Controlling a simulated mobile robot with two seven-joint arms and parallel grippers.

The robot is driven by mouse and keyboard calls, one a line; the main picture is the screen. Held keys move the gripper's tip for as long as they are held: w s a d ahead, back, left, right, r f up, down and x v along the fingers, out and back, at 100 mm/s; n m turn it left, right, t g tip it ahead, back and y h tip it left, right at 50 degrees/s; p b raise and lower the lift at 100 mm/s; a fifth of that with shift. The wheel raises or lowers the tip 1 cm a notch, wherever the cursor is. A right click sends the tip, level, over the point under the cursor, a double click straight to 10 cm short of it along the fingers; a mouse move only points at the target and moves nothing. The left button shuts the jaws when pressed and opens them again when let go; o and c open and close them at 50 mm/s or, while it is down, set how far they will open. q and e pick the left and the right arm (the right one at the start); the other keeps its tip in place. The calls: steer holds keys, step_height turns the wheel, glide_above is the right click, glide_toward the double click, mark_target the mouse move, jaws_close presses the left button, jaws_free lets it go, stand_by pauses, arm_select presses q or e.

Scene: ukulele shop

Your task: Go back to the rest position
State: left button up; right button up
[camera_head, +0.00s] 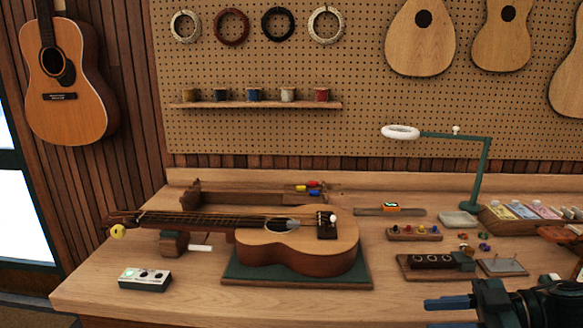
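My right gripper (430,314) reaches in from the lower right corner, pointing left over the front of the workbench (210,305). Its two dark blue fingers are apart with nothing visible between them; the lower finger is partly cut off by the frame edge. My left gripper is not in view. A ukulele (270,240) lies face up on a green mat (290,278), its neck pointing left on a wooden neck rest (173,245). The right gripper is to the right of and nearer than the mat, apart from the ukulele.
A white-topped box (145,279) stands at the front left. A ring lamp (401,132) on a green arm rises at the back right. Small trays, a slotted block (432,265) and string packets (525,210) crowd the right side. The front middle is bare.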

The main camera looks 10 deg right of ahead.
steer(key=a+f+m+t, duration=0.3)
steer(key=a+f+t, duration=0.1)
steer(key=a+f, duration=0.6)
steer(key=s+a+f+m+h, duration=0.4)
steer(key=s+f+h, duration=0.1)
steer(key=f, duration=0.2)
steer(key=s+a+f+m+h, duration=0.3)
steer(key=s+a+f+h, duration=0.1)
steer(key=f, duration=0.3)
steer(key=shift+s+m+h, duration=0.4)
steer(key=shift+h, duration=0.1)
steer(key=shift+a+f, duration=0.1)
